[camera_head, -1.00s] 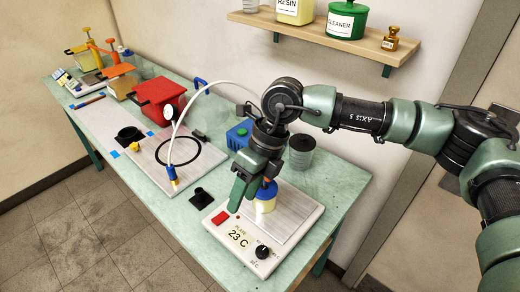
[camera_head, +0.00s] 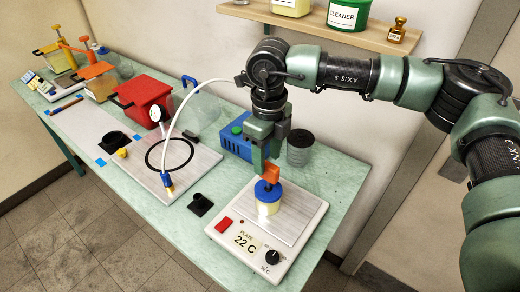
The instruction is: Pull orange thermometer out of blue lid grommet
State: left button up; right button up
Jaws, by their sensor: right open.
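A pale yellow jar (camera_head: 268,208) with a blue lid (camera_head: 267,190) stands on the hotplate (camera_head: 254,243). The orange thermometer head (camera_head: 272,173) sticks up above the lid. Its stem is hidden or too small to make out. My left gripper is not in view.
The hotplate display reads 22 C. A blue box (camera_head: 236,140) and a grey cylinder (camera_head: 300,148) stand behind. A black holder (camera_head: 200,204) lies to the left. A white hose (camera_head: 185,118) arches over the metal plate (camera_head: 184,180). A shelf (camera_head: 345,36) hangs above.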

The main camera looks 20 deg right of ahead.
aim_at(269, 177)
jog(key=f, duration=0.2)
jog(key=f+p, duration=0.1)
jog(key=f, duration=0.1)
jog(key=f+p, duration=0.1)
jog(key=f, duration=0.1)
jog(key=shift+s+d+f, duration=0.2)
jog(key=shift+s+f, duration=0.05)
jog(key=shift+f, duration=0.3)
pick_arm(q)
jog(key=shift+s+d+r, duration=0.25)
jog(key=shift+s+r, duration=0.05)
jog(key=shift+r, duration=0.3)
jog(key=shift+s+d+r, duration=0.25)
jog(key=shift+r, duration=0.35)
pick_arm(e)
grip_shut()
jog(key=c, duration=0.9)
grip_release()
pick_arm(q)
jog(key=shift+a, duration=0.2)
pick_arm(e)
jog(key=shift+r, duration=0.1)
grip_shut()
